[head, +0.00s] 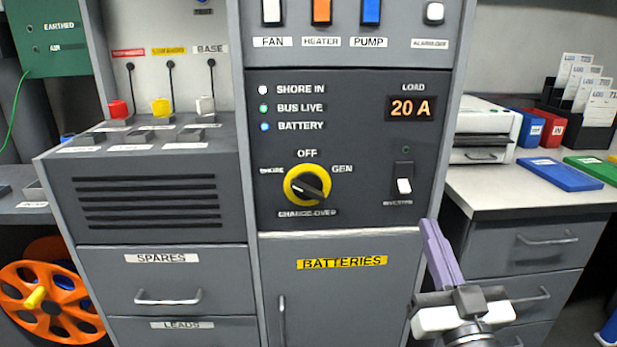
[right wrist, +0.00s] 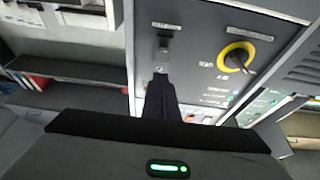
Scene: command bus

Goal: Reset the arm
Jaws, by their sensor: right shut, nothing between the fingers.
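My right gripper (head: 430,226) is shut and empty, its purple-grey fingers pointing up in front of the right edge of the battery cabinet. In the right wrist view its dark fingers (right wrist: 160,80) point at the panel, just below a small rocker switch (right wrist: 163,42) as pictured. I cannot tell from that view whether they touch the panel. In the head view the white rocker switch (head: 404,186) stands above and left of the fingertips, with a clear gap in the picture. My left gripper is not in view.
The dark panel (head: 345,110) carries a yellow change-over knob (head: 307,185) and a load display (head: 410,108) reading 20 A. The batteries door (head: 340,290) is below. A right-hand counter (head: 500,188) holds a printer (head: 484,130) and coloured binders. An orange reel (head: 45,300) stands lower left.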

